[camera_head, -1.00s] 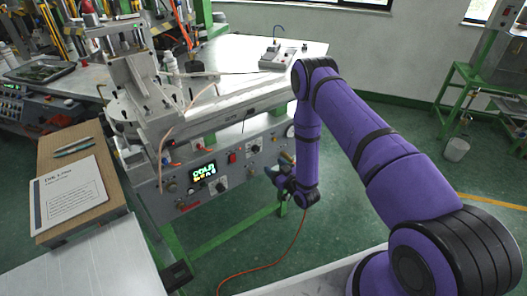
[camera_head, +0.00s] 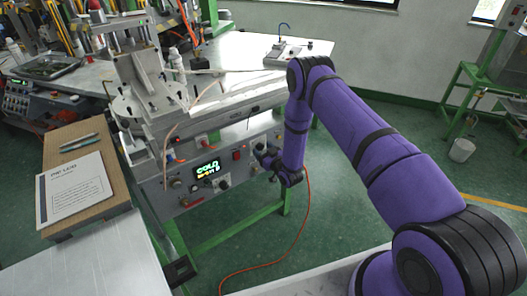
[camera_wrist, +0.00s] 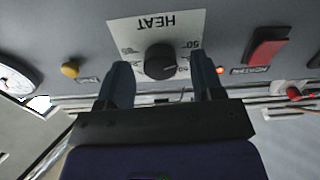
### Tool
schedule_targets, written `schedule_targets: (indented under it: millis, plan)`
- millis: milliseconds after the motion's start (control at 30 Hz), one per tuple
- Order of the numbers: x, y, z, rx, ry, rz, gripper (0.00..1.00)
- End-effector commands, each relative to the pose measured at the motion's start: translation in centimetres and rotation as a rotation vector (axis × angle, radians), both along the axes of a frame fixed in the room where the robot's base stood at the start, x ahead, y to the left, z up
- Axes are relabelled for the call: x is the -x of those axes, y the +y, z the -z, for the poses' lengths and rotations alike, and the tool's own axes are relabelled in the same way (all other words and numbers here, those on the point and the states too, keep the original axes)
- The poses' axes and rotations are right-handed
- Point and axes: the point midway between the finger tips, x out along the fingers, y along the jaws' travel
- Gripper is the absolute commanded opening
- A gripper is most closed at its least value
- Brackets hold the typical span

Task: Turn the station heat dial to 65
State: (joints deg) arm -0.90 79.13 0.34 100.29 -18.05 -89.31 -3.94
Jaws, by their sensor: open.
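The heat dial (camera_wrist: 160,62) is a black round knob on a white plate marked HEAT, seen upside down in the wrist view. Numbers ring it; 50 and 60 seem legible on the right, and a blurred one is at the left. My gripper (camera_wrist: 164,82) is open, with one dark finger on each side of the dial, and a gap shows between each finger and the knob. In the head view my gripper (camera_head: 266,158) is at the right part of the station's front panel (camera_head: 180,200), and hides the dial there.
A red rocker switch (camera_wrist: 267,48), a lit orange lamp (camera_wrist: 220,70), a yellow button (camera_wrist: 70,69) and a round gauge (camera_wrist: 14,76) sit near the dial. The panel's display (camera_head: 207,169) is lit. An orange hose (camera_head: 290,255) hangs to the floor.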

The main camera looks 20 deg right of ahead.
Motion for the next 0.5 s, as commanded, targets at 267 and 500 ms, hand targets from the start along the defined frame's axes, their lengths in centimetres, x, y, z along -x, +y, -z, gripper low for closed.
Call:
schedule_targets:
  millis: [267,500]
  plan:
    - [0.02,-0.01,-0.01,0.0,0.0,0.0,0.34]
    - [0.02,-0.02,-0.01,-0.002,0.0,0.0,0.12]
